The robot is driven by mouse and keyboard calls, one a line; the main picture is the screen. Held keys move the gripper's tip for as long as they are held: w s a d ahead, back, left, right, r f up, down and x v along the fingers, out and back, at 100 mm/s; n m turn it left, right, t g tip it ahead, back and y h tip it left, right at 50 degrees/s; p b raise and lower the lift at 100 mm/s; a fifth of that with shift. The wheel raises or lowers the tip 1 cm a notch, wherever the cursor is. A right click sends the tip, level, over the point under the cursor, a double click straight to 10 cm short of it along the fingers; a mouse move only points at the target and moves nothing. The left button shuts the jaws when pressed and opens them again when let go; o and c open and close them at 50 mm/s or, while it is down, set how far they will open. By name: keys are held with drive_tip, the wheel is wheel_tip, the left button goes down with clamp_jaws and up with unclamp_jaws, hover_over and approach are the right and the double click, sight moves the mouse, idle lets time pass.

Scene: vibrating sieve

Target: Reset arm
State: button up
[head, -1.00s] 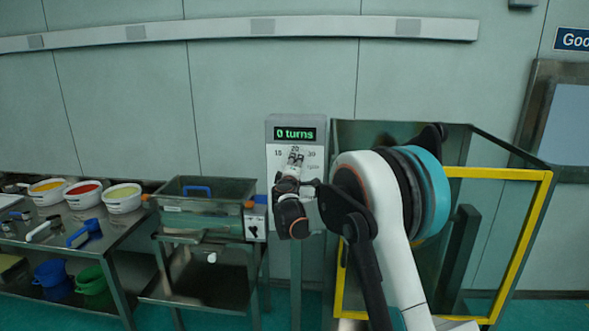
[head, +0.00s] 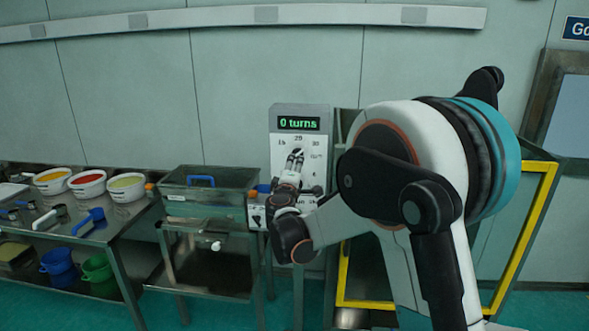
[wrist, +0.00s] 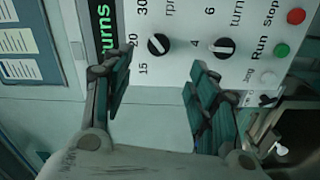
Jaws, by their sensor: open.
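My gripper (head: 295,156) is in front of the grey control panel (head: 283,112) in the head view, with its fingers pointing up. In the wrist view the two fingers of my gripper (wrist: 160,90) are spread apart with nothing between them. Beyond them the panel shows a black rpm knob (wrist: 159,44), a black and white turns knob (wrist: 223,46), a green button (wrist: 282,50) and a red button (wrist: 296,16). The display (head: 299,123) reads "0 turns". My gripper's distance from the panel is hard to tell.
The sieve box (head: 210,180) stands on a metal stand left of the panel. A table at the left holds white tubs with yellow (head: 51,178) and red (head: 87,181) contents. A yellow-framed guard (head: 526,228) stands at the right, behind my arm.

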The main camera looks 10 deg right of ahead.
drive_tip(key=s+d+r+m+g+b, duration=0.1)
drive_tip(key=s+d+m+g, duration=0.3)
drive_tip(key=s, duration=0.6)
drive_tip(key=s+d+r+m+g+b, duration=0.1)
drive_tip(key=s+d+m+g, duration=0.3)
drive_tip(key=s, duration=0.7)
drive_tip(key=s+a+f+m+y, duration=0.1)
drive_tip(key=s+f, duration=0.3)
drive_tip(key=s, duration=0.5)
drive_tip(key=s+a+f+m+g+y, duration=0.1)
drive_tip(key=s+f, duration=0.3)
drive_tip(key=s, duration=0.5)
drive_tip(key=s+a+f+m+g+y+b, duration=0.1)
drive_tip(key=s+a+f+m+y, duration=0.1)
drive_tip(key=s, duration=0.7)
wheel_tip(320, 180, down, 3)
drive_tip(key=shift+s+a+r+y, duration=0.2)
drive_tip(key=shift+a+y, duration=0.05)
drive_tip(key=shift+y, duration=0.55)
